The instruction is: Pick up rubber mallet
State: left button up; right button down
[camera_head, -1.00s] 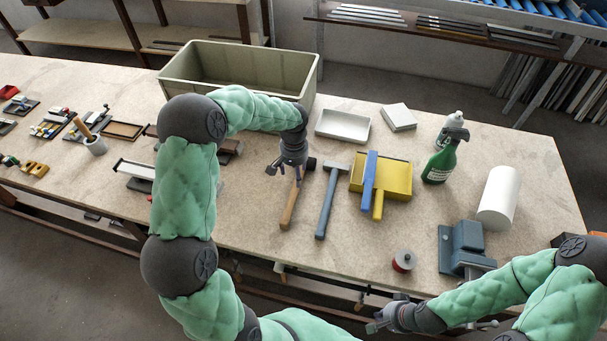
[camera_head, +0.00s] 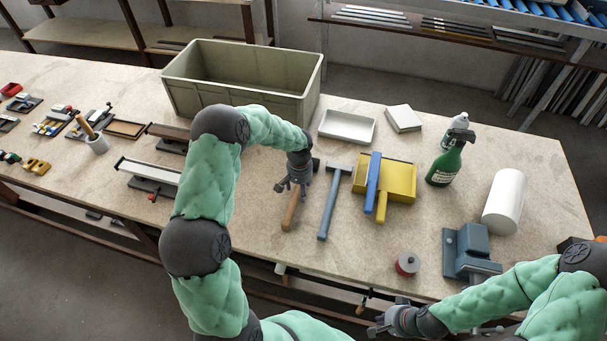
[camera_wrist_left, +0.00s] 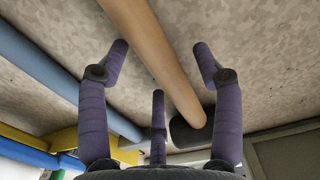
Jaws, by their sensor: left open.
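The rubber mallet lies on the workbench; its wooden handle (camera_head: 291,215) points toward the front edge, and its dark head is mostly hidden behind my left wrist. My left gripper (camera_head: 292,188) is open and empty, right over the handle. In the left wrist view the handle (camera_wrist_left: 155,55) runs diagonally between the spread fingers of my left gripper (camera_wrist_left: 162,48), with the black head (camera_wrist_left: 186,136) beyond. I cannot tell whether a finger touches it. My right gripper (camera_head: 376,328) is low at the front, far from the mallet; its opening is too small to judge.
A grey-blue hammer (camera_head: 330,208) lies just right of the mallet, then a yellow dustpan (camera_head: 401,180) with a blue brush (camera_head: 373,172). A large bin (camera_head: 240,105) and a white tray (camera_head: 347,127) stand behind. A vise (camera_head: 467,250) is at right. Bench left of the handle is clear.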

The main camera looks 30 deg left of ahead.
pick_arm(q)
jog(key=shift+f, duration=0.15)
grip_shut()
